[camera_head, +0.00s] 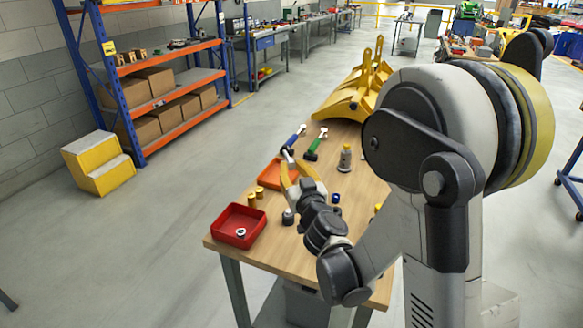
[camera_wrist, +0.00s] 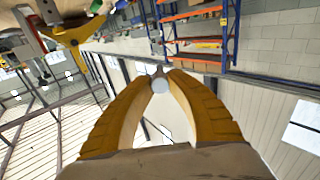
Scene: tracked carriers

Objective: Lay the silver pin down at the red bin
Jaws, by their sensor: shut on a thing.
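My gripper (camera_head: 287,158) has yellow fingers. It is above the table, near the orange tray and up and to the right of the red bin in the head view. Its fingers are shut on the silver pin (camera_wrist: 160,85), whose round pale end shows between the fingertips in the wrist view. In the head view the pin is small, and its full length cannot be made out. The red bin (camera_head: 262,222) is a shallow square tray at the table's near left corner. A silver nut-like ring (camera_head: 241,232) lies in it.
On the wooden table (camera_head: 270,258) are an orange tray (camera_head: 268,178), brass cylinders (camera_head: 251,200), a dark cylinder (camera_head: 288,217), a green-handled tool (camera_head: 316,145), a blue-handled tool (camera_head: 297,134) and a grey fitting (camera_head: 345,159). A yellow bucket part (camera_head: 350,98) stands behind.

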